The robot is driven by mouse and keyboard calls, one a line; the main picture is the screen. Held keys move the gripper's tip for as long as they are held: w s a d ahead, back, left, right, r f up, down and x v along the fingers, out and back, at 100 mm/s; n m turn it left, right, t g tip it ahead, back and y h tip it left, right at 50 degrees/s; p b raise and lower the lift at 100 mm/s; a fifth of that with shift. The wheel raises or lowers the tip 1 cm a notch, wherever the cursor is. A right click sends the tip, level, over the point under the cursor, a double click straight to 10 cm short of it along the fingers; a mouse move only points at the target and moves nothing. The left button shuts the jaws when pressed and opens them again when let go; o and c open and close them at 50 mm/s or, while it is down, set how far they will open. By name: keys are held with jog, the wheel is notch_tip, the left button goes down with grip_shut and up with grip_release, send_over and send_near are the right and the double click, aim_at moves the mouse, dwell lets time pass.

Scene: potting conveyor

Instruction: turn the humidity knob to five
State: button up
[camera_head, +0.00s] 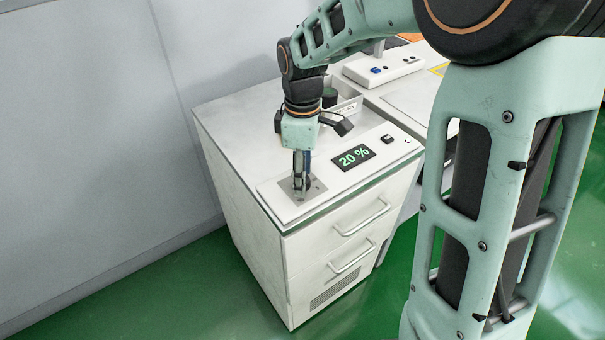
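The humidity knob (308,184) is a small dark knob on a grey square plate (316,190) at the left end of the cabinet's front control panel. My gripper (301,186) points straight down over the knob, with its fingers at the knob's height. The fingers hide most of the knob and its markings. I cannot tell whether they touch it or how far apart they are. The display (353,157) to the right of the knob reads 20 % in green.
A small dark switch (387,139) sits right of the display. A grey tray (347,101) with a dark round item (329,97) stands behind my wrist. A white box with a blue button (376,70) is farther back. The wall (90,120) is at left.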

jog(key=c, duration=1.2)
jog(key=shift+o, duration=0.2)
jog(key=shift+m, duration=0.3)
jog(key=m, duration=0.3)
jog(key=shift+m+p, duration=0.35)
jog(key=shift+m, duration=0.05)
jog(key=m, duration=0.9)
jog(key=shift+p, duration=0.4)
jog(key=shift+m, duration=2.2)
